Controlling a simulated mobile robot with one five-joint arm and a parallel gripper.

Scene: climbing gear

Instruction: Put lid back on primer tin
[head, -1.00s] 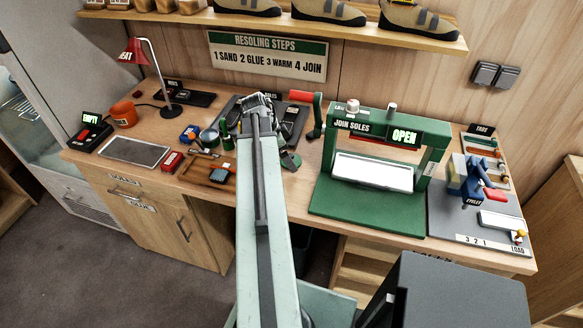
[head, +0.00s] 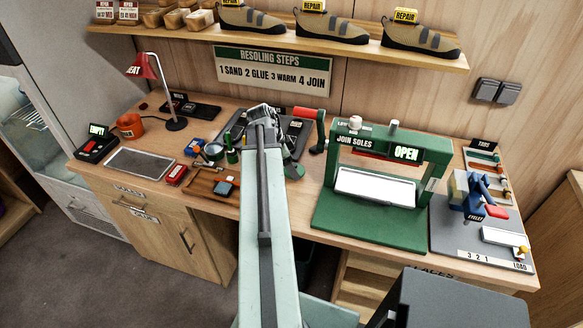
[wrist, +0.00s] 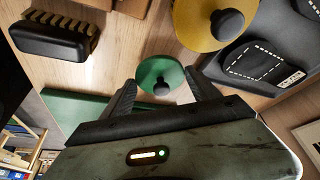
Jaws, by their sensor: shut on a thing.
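A green round lid (wrist: 150,72) with a black knob shows between the two fingers of my gripper (wrist: 160,82) in the wrist view. My gripper is shut on this green lid; the exact contact with the fingertips is hard to see. In the head view my gripper (head: 262,112) is over the back middle of the bench, and the lid is hidden there. A yellow round piece (wrist: 188,20) with a black knob is at the top of the wrist view. I cannot tell which container is the primer tin.
A black brush (wrist: 50,38) and a dark pad (wrist: 262,62) lie near in the wrist view. The green press (head: 372,222) stands right of my arm. A wooden tray (head: 203,192), a red block (head: 176,174) and a lamp (head: 150,68) are on the left.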

